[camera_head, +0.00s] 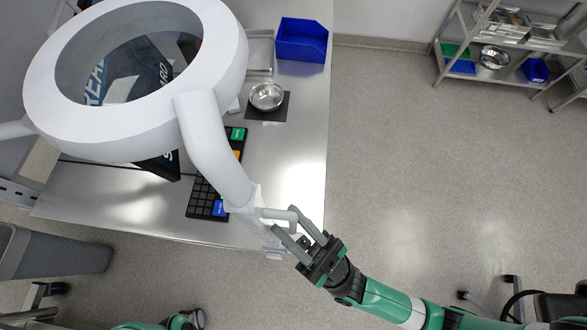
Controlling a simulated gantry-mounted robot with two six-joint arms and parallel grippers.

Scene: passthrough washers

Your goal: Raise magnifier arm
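The magnifier (222,150) is large and white, with a thick ring around a clear lens at the upper left of the head view. Its white arm runs down and right from the ring to a pale bracket with a short grey bar (272,213) near the table's front right corner. My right gripper (284,220) is at this lower end, its two grey fingers apart and pointing up and left. The fingertips overlap the bar and bracket in the picture; I cannot tell whether they touch. Part of my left arm shows at the bottom edge, but its gripper does not show.
The steel table (300,130) carries a metal bowl (266,96) on a dark mat, a blue bin (301,40) and a black keypad (203,196). A grey bin (60,255) stands at the left. A shelf (515,65) stands far right. Floor between is clear.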

